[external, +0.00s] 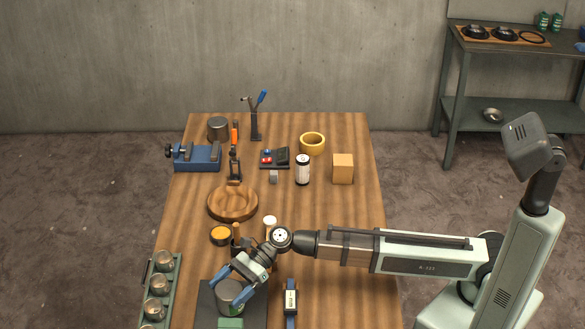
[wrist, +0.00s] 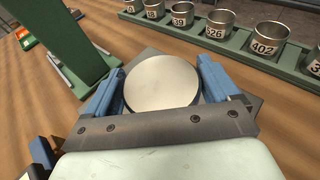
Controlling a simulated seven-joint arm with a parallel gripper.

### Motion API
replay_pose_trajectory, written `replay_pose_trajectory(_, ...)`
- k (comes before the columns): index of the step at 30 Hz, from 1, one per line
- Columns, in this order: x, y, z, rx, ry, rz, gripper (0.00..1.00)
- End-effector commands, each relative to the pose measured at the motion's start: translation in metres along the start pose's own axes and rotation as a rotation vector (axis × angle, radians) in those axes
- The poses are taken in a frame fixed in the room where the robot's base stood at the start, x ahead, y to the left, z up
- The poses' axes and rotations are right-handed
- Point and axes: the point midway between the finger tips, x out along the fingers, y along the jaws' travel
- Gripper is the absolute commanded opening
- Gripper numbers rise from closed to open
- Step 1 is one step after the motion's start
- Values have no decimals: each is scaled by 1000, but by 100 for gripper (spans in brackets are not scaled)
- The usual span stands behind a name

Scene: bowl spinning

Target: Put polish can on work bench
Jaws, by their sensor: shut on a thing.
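A grey metal can with a greenish side, which I take as the polish can (external: 231,292), is at the near end of the wooden work bench (external: 340,250). My gripper (external: 234,288) is shut on it, with one blue finger on each side. In the wrist view the can's pale round top (wrist: 162,82) sits between the fingers. The can is over a dark flat plate (external: 204,305); I cannot tell if it touches the plate. My gripper hides part of the can's side.
A green rack (external: 175,275) of numbered metal cups stands along the left edge. A green block (external: 231,323) is just in front of the can. A round wooden tray (external: 233,215), an orange-topped tin (external: 221,235) and a blue vise (external: 197,158) lie farther back. A metal shelf (external: 515,45) stands back right.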

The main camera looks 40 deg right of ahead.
Motion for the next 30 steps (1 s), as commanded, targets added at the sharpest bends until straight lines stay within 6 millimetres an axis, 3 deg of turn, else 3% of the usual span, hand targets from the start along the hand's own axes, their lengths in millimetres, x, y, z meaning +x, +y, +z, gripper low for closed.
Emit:
replay_pose_trajectory(6,1,0,-2,1,0,0,46)
replay_pose_trajectory(7,1,0,-3,0,1,0,90)
replay_pose_trajectory(10,1,0,-2,0,0,0,100)
replay_pose_trajectory(20,0,0,1,0,0,0,100)
replay_pose_trajectory(30,-55,2,0,0,0,-3,100)
